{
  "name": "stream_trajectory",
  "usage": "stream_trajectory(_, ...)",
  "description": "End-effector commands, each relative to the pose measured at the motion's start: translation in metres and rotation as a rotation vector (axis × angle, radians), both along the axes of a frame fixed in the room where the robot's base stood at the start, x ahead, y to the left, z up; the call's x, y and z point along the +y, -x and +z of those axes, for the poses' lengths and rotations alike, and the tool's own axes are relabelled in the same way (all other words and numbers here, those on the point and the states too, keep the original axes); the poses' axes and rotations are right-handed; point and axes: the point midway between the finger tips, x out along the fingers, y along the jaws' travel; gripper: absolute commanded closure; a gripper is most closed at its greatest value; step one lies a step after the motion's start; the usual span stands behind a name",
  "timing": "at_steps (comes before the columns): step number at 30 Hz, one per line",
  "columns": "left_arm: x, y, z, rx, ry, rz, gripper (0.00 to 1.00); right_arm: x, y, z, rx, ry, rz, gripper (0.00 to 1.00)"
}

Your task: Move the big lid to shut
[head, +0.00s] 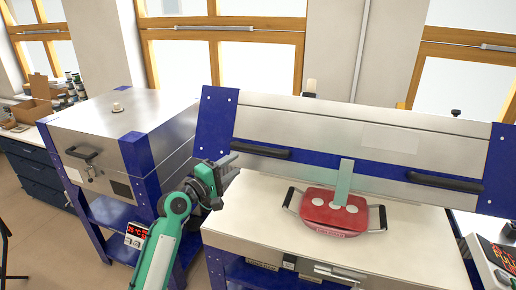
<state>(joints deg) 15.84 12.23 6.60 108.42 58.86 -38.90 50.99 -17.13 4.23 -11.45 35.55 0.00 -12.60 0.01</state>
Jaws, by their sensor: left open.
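The big lid (330,124) is a long silver panel with blue ends. It stands raised along the back of the wide kiln (255,208), whose pale top lies uncovered in front of it. Two black handles run along the lid's lower part, a left handle (262,151) and a right handle (445,182). My left gripper (231,162) is open, just below and left of the left handle's left end. I cannot tell whether it touches the lid or handle. My right gripper is not in view.
A red piece (335,212) with black side handles sits on the kiln's top, and a pale green strip (343,182) rises from it, overlapping the lid. A smaller closed kiln (125,113) stands at left.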

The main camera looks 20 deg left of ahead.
Motion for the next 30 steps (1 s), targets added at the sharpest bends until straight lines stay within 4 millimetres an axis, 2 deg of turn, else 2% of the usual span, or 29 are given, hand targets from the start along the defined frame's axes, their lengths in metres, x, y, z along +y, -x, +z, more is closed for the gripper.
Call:
stream_trajectory(1, -0.005, -0.01, 0.006, 0.0, 0.003, -0.001, 0.55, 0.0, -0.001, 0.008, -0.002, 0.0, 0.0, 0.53)
stream_trajectory(9, -0.028, -0.061, 0.01, 0.002, 0.001, 0.0, 0.55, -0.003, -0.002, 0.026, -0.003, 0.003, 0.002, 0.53)
stream_trajectory(15, -0.04, -0.088, 0.011, 0.002, -0.001, 0.0, 0.55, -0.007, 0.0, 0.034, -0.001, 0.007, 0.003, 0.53)
stream_trajectory(21, -0.046, -0.1, 0.01, 0.001, -0.002, 0.0, 0.55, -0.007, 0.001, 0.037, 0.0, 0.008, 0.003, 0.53)
stream_trajectory(30, -0.047, -0.102, 0.01, 0.001, -0.003, 0.0, 0.55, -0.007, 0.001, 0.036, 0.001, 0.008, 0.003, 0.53)
